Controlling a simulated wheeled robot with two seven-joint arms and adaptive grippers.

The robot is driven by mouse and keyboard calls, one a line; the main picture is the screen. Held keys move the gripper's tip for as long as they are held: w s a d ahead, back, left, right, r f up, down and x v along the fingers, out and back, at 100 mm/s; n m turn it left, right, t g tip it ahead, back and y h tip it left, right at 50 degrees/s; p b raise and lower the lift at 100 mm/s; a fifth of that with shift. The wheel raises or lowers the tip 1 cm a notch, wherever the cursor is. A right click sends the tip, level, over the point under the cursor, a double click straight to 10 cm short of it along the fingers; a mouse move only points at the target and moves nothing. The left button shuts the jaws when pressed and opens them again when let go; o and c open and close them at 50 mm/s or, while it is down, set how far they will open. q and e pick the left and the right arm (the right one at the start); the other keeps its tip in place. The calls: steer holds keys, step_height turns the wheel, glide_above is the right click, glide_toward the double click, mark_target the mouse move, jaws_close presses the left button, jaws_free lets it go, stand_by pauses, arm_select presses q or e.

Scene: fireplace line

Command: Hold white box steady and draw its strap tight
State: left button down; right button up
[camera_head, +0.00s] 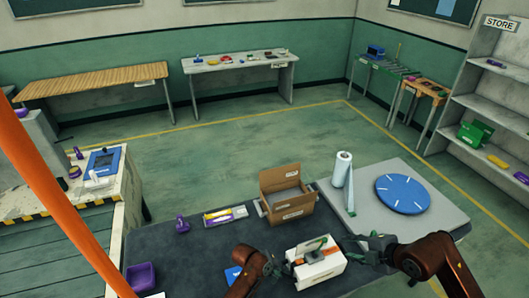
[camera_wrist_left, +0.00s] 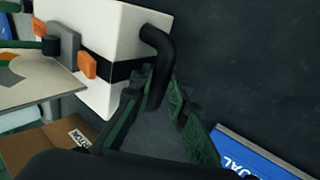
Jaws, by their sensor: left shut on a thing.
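The white box (camera_head: 325,272) with orange marks sits at the front of the dark table. It also fills the upper left of the left wrist view (camera_wrist_left: 110,25). A black strap (camera_wrist_left: 118,72) runs across its face past a grey buckle plate (camera_wrist_left: 68,42) and orange pieces. A black bent handle (camera_wrist_left: 158,42) stands out from its side. My left gripper (camera_wrist_left: 160,92) is shut on this handle, and it shows at the box's left side in the head view (camera_head: 284,268). My right gripper (camera_head: 357,246) is by the box's right side; its finger gap is unclear.
An open cardboard box (camera_head: 286,208) stands behind the white box. A paper roll (camera_head: 342,172) and blue disc (camera_head: 403,194) stand on the grey surface at right. A purple bin (camera_head: 141,277), purple tool (camera_head: 182,224) and blue booklet (camera_head: 233,274) lie to the left.

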arm_select(q)
steer(key=c, duration=1.8)
jaws_free()
steer(key=shift+r, duration=0.1)
steer(key=v, duration=1.1)
steer(key=shift+a+r, duration=0.3)
